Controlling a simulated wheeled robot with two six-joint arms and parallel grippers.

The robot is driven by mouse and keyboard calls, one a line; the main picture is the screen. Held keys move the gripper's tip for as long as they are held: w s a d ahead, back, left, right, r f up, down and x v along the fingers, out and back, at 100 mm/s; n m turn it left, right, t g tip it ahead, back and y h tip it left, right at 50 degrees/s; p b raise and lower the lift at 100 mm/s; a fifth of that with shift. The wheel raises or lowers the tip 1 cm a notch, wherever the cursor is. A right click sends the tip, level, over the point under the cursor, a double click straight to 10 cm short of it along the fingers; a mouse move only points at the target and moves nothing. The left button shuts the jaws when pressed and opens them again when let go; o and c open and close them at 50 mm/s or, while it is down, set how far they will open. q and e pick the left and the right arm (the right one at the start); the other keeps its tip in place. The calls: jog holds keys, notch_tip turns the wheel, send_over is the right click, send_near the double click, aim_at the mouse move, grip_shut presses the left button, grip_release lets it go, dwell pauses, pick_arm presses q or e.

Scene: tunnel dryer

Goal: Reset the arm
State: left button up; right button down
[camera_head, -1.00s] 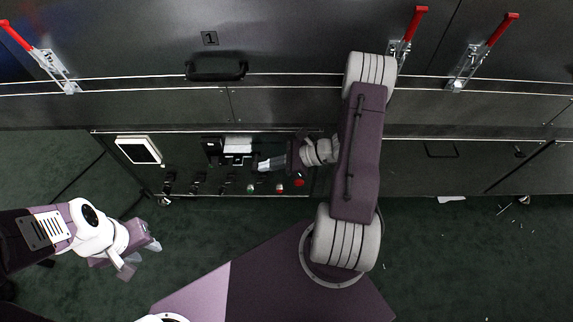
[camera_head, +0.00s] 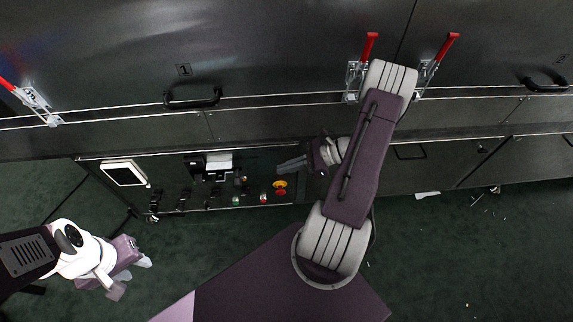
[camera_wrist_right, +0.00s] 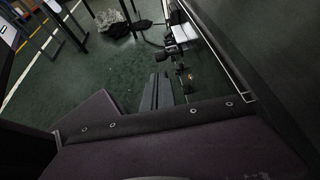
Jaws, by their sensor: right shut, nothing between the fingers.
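My right arm reaches up across the middle of the head view and bends back to the left.
The panel carries a white screen (camera_head: 124,173), several knobs and a red button on yellow (camera_head: 280,187). Above are dark dryer doors with a black handle (camera_head: 192,98) and red-handled latches (camera_head: 369,47). Green floor (camera_head: 440,250) is open at the lower right.

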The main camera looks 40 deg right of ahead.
dwell(0.5)
jog(key=w+a+r+n+g, duration=0.2)
jog(key=w+a+r+n, duration=0.1)
jog(key=a+r+n, duration=0.15)
jog(key=s+a+r+n+g+h, duration=0.2)
jog(key=s+a+n+g, duration=0.15)
jog(key=a+n, duration=0.3)
jog(key=s+a+r+n+g+h, duration=0.2)
jog(key=s+a+n+g+h, duration=0.1)
jog(key=s+a+n, duration=0.3)
jog(key=d+f+n+t+h, duration=0.1)
jog(key=d+n+t+h, duration=0.2)
jog(key=d+n+h, duration=0.4)
notch_tip(320, 180, up, 27)
jog(key=w+y+p, duration=0.1)
jog(key=p, duration=2.5)
jog(key=shift+a+f+y+p, duration=0.2)
jog(key=shift+a+y+p, duration=0.1)
jog(key=shift+a+p, duration=0.15)
